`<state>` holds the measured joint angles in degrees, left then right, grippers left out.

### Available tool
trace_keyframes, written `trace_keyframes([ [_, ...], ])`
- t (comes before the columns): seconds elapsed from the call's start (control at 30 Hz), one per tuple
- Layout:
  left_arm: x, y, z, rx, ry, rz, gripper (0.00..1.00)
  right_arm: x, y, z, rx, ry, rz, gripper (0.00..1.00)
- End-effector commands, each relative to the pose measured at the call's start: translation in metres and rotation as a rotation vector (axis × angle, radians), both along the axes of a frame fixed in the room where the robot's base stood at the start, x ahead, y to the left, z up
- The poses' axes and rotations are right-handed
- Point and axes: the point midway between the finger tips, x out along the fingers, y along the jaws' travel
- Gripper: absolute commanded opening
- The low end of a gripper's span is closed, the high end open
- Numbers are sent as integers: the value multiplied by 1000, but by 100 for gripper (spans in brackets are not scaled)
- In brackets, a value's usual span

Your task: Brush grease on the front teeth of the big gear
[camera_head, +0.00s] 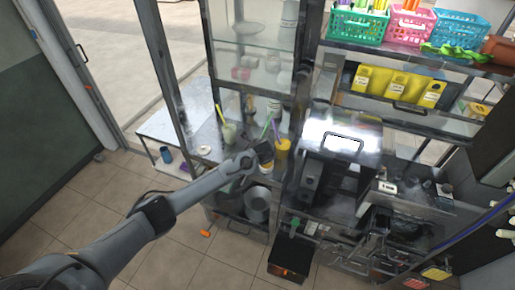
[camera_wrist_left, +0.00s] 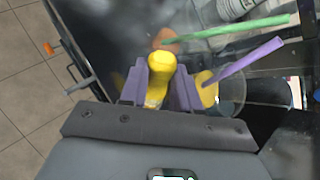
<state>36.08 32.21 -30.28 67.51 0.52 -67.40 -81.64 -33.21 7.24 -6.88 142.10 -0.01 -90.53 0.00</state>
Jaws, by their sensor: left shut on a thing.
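My left gripper (camera_head: 266,156) is over the counter, left of the metal press (camera_head: 340,140). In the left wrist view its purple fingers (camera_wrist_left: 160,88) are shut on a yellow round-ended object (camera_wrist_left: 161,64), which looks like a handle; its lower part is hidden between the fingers. I cannot make out brush bristles or grease. The big gear is not clearly visible; dark machine parts (camera_head: 380,220) lie at the lower right of the head view. My right gripper is not in view.
A yellow drink cup (camera_head: 283,149) with a purple straw (camera_wrist_left: 240,61) stands right beside the left gripper. A green straw (camera_wrist_left: 235,30) is also close. Glass shelving (camera_head: 250,60) rises behind. Baskets (camera_head: 357,26) sit on the upper right shelf.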

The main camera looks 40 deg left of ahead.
Motion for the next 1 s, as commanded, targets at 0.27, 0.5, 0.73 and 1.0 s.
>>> trace_keyframes([
  [0.27,0,0,-3,0,0,0,1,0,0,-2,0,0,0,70],
  [0.5,0,0,-6,0,0,0,1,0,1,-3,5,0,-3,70],
  [0.73,0,0,-9,0,0,0,1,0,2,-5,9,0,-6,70],
  [1.0,0,0,-12,0,0,0,1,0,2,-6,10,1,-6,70],
])
